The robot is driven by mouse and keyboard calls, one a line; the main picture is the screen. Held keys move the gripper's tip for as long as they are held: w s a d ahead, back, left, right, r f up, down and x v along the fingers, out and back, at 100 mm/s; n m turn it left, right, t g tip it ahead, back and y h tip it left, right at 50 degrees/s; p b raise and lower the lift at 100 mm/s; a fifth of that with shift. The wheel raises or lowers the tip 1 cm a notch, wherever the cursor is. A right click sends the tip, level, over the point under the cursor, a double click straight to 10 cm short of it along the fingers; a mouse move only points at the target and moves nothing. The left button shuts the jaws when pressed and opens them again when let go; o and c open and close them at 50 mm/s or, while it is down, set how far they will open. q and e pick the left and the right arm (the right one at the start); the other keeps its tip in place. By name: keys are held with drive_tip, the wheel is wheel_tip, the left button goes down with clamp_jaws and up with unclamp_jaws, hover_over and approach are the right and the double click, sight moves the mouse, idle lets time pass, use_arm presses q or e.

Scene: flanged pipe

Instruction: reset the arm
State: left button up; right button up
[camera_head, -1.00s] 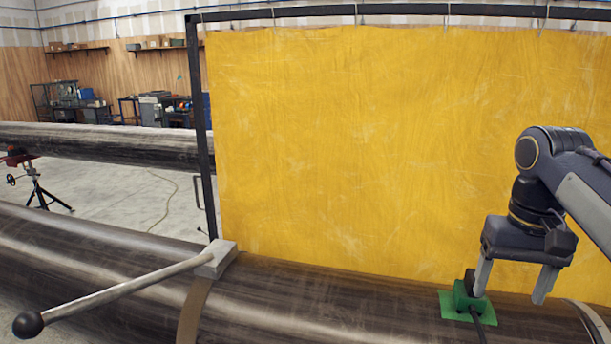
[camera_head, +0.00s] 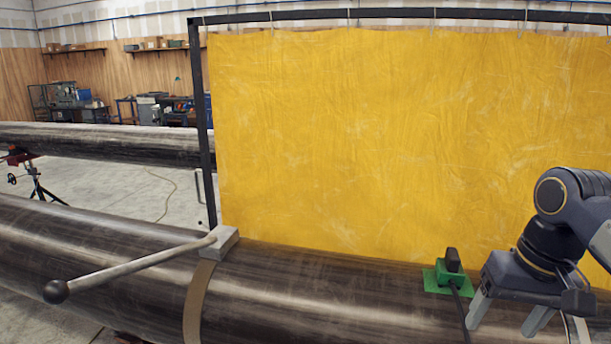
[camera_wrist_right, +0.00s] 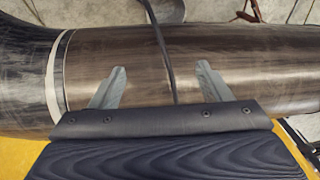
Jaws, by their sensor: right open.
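My right gripper (camera_head: 505,318) is at the lower right of the head view, in front of and to the right of a green device with a black handle (camera_head: 452,272). The device sits on top of the near pipe (camera_head: 320,290), apart from the fingers. In the right wrist view my right gripper (camera_wrist_right: 162,88) shows two fingers spread wide with nothing held between them. The dark pipe (camera_wrist_right: 215,65) lies beyond them, and a black cable (camera_wrist_right: 160,40) crosses it between the fingers. My left gripper is not in view.
A yellow curtain (camera_head: 380,140) hangs from a dark frame (camera_head: 203,130) behind the pipe. A lever with a black ball end (camera_head: 56,292) and a grey block (camera_head: 221,241) sits on the pipe at left. A second pipe (camera_head: 100,143) lies farther back.

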drive_tip(key=s+a+f+t+y, duration=0.1)
drive_tip(key=s+a+f+t, duration=0.1)
drive_tip(key=s+a+f, duration=0.3)
drive_tip(key=s+a+f+n+t+y+b, duration=0.1)
drive_tip(key=s+a+f, duration=0.4)
drive_tip(key=f, duration=0.6)
drive_tip(key=shift+s+a+f+t+y, duration=0.25)
drive_tip(key=shift+s+f+t+y, duration=0.15)
drive_tip(key=shift+s+t, duration=0.45)
